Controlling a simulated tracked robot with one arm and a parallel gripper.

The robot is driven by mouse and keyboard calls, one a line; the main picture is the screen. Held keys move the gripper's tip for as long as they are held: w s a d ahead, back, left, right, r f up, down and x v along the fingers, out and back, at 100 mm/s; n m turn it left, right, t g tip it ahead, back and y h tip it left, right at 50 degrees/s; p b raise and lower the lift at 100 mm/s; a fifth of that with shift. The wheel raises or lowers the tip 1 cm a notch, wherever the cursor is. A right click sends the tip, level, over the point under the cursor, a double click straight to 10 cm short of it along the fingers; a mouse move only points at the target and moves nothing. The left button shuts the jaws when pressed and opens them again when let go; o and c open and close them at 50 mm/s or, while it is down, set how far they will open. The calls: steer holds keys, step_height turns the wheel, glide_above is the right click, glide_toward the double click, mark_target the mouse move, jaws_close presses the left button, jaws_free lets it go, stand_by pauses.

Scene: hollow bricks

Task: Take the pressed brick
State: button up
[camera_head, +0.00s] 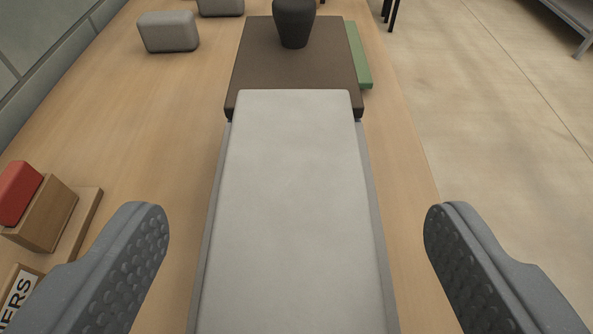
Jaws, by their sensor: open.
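A long pale grey block (295,190), which looks like the pressed brick, lies lengthwise up the middle of the view. Its near end runs out of the bottom of the picture. Darker grey edges show along both its sides. Its far end meets a dark brown slab (265,70); I cannot tell whether they touch. My gripper (296,225) is open, with one finger to the left of the pale block and one to the right. A visible gap separates each finger from the block, and nothing is held.
A black rounded knob (294,22) stands on the brown slab, with a green strip (357,55) at its right. Grey blocks (168,32) lie at the back left. A red piece (17,192) in a wooden holder (42,215) stands at the left. Wooden tabletop (150,130) is clear between.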

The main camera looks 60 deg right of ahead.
steer(key=shift+f+x, duration=0.2)
steer(key=shift+x, duration=2.4)
steer(key=shift+a, duration=0.15)
steer(key=c, duration=1.4)
steer(key=shift+r, duration=0.15)
